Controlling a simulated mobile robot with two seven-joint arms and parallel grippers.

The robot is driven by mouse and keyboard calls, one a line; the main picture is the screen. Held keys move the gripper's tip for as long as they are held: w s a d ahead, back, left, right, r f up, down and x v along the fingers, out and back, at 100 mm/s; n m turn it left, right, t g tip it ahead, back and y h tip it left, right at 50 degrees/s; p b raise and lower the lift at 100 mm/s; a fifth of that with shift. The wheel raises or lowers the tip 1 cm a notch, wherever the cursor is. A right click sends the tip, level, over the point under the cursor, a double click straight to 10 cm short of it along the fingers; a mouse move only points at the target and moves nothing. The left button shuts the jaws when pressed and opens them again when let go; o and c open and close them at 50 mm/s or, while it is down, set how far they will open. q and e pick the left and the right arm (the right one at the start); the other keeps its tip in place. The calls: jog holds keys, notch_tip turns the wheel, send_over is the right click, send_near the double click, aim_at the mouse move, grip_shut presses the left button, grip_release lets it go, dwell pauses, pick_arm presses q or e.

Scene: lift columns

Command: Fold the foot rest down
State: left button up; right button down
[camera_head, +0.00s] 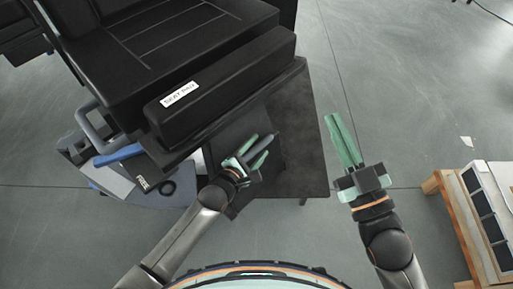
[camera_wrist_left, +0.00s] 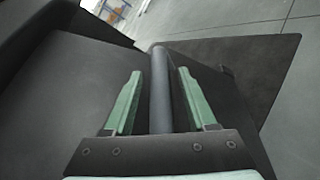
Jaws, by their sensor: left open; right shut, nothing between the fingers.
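The foot rest area sits below the black seat (camera_head: 215,90). A dark flat panel (camera_head: 300,150) juts out there; it also shows in the wrist view (camera_wrist_left: 262,72). A second dark panel (camera_wrist_left: 65,95) lies to its left, and a dark grey round bar (camera_wrist_left: 161,90) runs between them. Which panel is the foot rest I cannot tell for sure. My left gripper (camera_head: 259,146) is open, its green fingers on either side of the bar, with gaps visible on both sides. My right gripper (camera_head: 334,117) is shut and empty, right of the panel, over bare floor.
A blue lever (camera_head: 118,155) and a grey handle (camera_head: 92,125) are at the chair's left side. A wooden bench with a white box (camera_head: 480,210) stands at the right edge. The grey floor (camera_head: 420,90) between is clear.

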pick_arm(q)
grip_shut()
dwell(0.3)
dwell(1.1)
